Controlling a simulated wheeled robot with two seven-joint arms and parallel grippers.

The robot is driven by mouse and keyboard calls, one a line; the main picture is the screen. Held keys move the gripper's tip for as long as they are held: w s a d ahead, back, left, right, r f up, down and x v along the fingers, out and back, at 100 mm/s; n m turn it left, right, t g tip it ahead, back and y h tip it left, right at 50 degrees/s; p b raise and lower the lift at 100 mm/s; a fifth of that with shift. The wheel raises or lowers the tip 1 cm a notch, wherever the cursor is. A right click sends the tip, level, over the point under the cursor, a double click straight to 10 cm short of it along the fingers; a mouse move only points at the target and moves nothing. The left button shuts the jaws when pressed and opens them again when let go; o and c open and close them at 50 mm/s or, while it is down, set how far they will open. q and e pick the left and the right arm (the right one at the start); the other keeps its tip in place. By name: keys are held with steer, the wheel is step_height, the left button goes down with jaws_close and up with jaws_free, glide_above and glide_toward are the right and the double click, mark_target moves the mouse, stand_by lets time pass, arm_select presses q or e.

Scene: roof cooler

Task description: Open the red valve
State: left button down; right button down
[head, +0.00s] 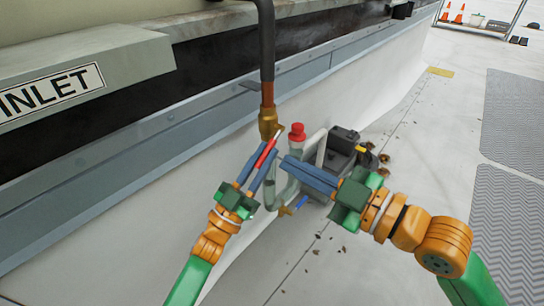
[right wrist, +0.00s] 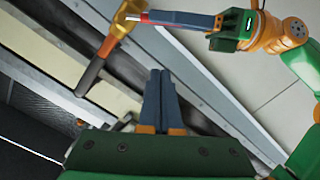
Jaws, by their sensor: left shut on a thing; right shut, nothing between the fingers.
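The red valve is a red lever (head: 265,153) on a brass valve body (head: 268,122) at the foot of a dark vertical pipe. My left gripper (head: 262,163) is shut on the red lever, which shows between and beyond its blue fingers. In the right wrist view the brass valve body (right wrist: 121,22) and a little of the red lever (right wrist: 145,17) show at the top, beside my left gripper (right wrist: 158,19). My right gripper (head: 286,164) is shut and empty, just right of the lever in the head view. Its closed fingers (right wrist: 160,75) show in the right wrist view.
A red-capped fitting (head: 297,132) stands right of the valve, on curved grey pipework. A blue lever (head: 300,202) lies below, partly behind my right gripper. A grey box unit (head: 340,150) stands behind it. The cooler wall with an INLET sign (head: 50,92) runs along the left.

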arm_select(q)
steer(key=shift+f, duration=0.1)
arm_select(e)
steer(key=w+a+f, duration=0.3)
steer(key=w+a, duration=0.1)
steer(key=w, duration=0.2)
steer(key=shift+a+f, duration=0.2)
steer(key=shift+w, duration=0.1)
arm_select(q)
steer(key=shift+s, duration=0.1)
arm_select(e)
steer(key=shift+w+d+f+n, duration=0.15)
steer(key=shift+w+f+n, duration=0.15)
steer(key=shift+f, duration=0.25)
